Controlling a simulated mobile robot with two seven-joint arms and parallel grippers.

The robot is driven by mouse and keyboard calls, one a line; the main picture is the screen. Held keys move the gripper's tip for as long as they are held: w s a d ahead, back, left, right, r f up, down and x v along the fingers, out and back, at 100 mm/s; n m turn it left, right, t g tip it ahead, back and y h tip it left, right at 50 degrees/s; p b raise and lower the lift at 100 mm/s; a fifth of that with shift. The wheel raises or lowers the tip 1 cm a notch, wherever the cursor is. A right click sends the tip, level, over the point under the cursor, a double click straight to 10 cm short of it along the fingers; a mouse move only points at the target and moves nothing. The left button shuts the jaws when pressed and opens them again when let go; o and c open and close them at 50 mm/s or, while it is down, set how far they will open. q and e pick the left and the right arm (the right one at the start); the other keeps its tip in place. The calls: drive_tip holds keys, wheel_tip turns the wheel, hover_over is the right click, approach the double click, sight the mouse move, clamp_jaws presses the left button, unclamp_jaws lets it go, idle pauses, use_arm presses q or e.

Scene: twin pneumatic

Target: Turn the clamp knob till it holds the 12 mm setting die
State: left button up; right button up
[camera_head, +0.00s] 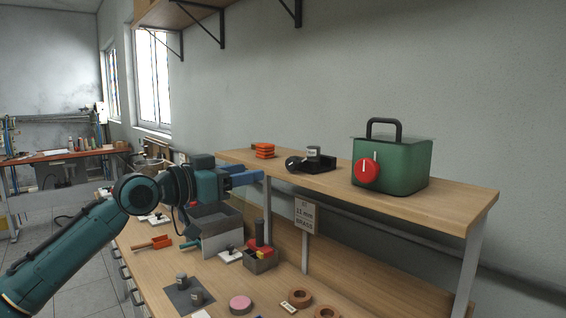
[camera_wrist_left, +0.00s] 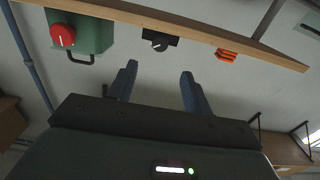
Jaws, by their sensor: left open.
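A black clamp (camera_head: 321,164) sits on the raised wooden shelf, with a dark round knob (camera_head: 293,163) with a pale pointer mark on its left. A small grey labelled cylinder (camera_head: 313,152), perhaps the setting die, stands at the clamp; its size is too small to read. My left gripper (camera_head: 256,178) is open and empty in front of the shelf, left of the knob and apart from it. In the left wrist view, which is upside down, the knob (camera_wrist_left: 159,45) shows beyond the two spread blue fingers (camera_wrist_left: 158,72). My right gripper is not in view.
A green box (camera_head: 395,167) with a red knob (camera_head: 367,171) stands right of the clamp. Orange blocks (camera_head: 264,151) lie to its left. The lower bench (camera_head: 180,268) holds bins, rings and cylinders. A sign (camera_head: 305,216) stands below the shelf.

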sight(289, 164)
use_arm(q)
drive_tip(key=p+x, duration=0.2)
drive_tip(key=x, duration=0.9)
drive_tip(key=shift+p, duration=0.3)
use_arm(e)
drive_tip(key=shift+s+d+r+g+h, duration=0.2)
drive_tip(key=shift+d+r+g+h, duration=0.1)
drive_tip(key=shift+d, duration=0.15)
use_arm(q)
drive_tip(key=shift+s, duration=0.1)
drive_tip(key=shift+c, duration=0.3)
